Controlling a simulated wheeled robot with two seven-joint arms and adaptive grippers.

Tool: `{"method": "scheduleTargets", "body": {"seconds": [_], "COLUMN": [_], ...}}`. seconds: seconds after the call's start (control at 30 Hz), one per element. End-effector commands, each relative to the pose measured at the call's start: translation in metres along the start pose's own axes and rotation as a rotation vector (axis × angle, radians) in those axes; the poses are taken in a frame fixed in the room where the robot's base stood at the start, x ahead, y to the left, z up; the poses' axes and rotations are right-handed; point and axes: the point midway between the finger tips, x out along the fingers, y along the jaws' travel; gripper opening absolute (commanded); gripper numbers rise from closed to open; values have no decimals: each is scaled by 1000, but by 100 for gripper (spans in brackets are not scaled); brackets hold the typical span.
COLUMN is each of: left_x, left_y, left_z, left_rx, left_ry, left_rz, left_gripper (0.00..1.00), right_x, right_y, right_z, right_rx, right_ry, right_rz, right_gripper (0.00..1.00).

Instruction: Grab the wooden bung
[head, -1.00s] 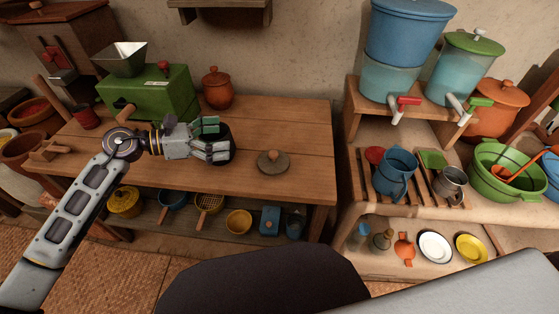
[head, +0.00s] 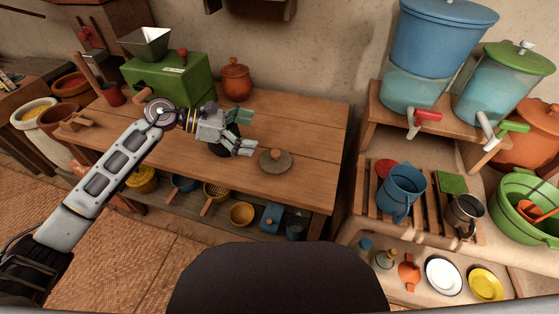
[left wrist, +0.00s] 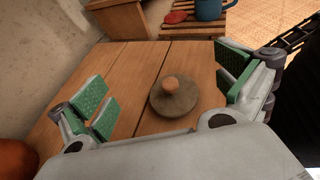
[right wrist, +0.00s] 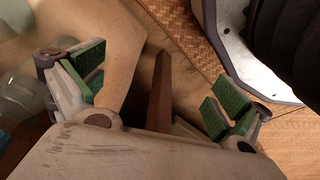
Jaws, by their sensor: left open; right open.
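A rounded orange-brown knob-like piece, seemingly the wooden bung (head: 276,153), stands in the middle of a flat round grey-brown disc (head: 275,166) on the wooden table. I cannot tell whether knob and disc are separate. In the left wrist view the bung (left wrist: 171,86) and disc (left wrist: 172,103) lie between the spread green-padded fingers, farther out. My left gripper (head: 246,134) is open and empty, just left of the disc in the head view, apparently not touching it. My right gripper (right wrist: 155,88) is open and empty in its wrist view, away from the bung; the head view does not show it.
A green box with a metal hopper (head: 168,78) and an orange lidded pot (head: 236,78) stand at the table's back. The tabletop right of the disc is clear. A stand with a blue mug (head: 402,190) and water containers is at right.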

Motion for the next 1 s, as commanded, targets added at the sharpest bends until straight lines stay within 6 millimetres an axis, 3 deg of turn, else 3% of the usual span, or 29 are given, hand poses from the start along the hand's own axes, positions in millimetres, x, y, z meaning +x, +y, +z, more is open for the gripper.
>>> {"method": "scheduleTargets", "body": {"seconds": [0.37, 1.0], "left_x": [3, 33], "left_y": [0, 0], "left_z": [-6, -76], "left_rx": [-1, -2], "left_ry": [0, -2], "left_rz": [0, 0], "left_gripper": [100, 100], "right_x": [-1, -21], "right_y": [-1, -6], "right_z": [-1, -15], "right_rx": [0, -3], "right_ry": [-1, -6], "right_rz": [-1, -10], "right_gripper": [100, 100]}}
